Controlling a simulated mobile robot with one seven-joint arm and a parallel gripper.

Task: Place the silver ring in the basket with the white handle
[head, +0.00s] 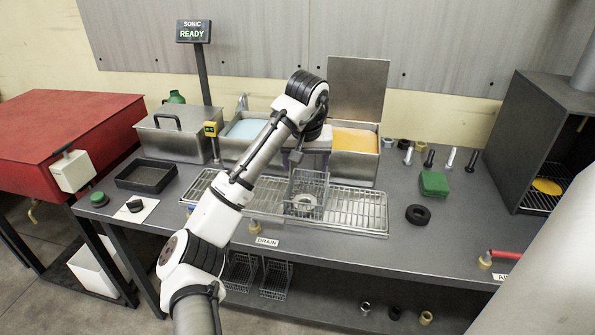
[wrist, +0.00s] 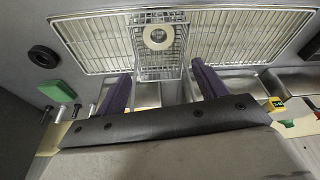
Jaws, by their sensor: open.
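A wire basket (head: 322,182) stands on the draining rack, below my gripper (head: 296,158). It also shows in the wrist view (wrist: 181,42), with a pale bar on the near side between my fingers; I cannot tell whether this is a white handle. A pale silver-grey ring (head: 304,202) lies flat inside the basket and shows clearly in the wrist view (wrist: 158,37). My gripper's two purple fingers (wrist: 163,70) are apart, one on each side of the basket's near side, with nothing visibly held. In the head view my arm hides part of the hand.
Two more wire baskets (head: 240,272) (head: 275,279) sit on the lower shelf. Small rings (head: 388,144) and bolts (head: 408,156) stand at the back right. A black ring (head: 418,214) and a green block (head: 434,183) lie right of the rack. Open basins (head: 355,158) stand behind it.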

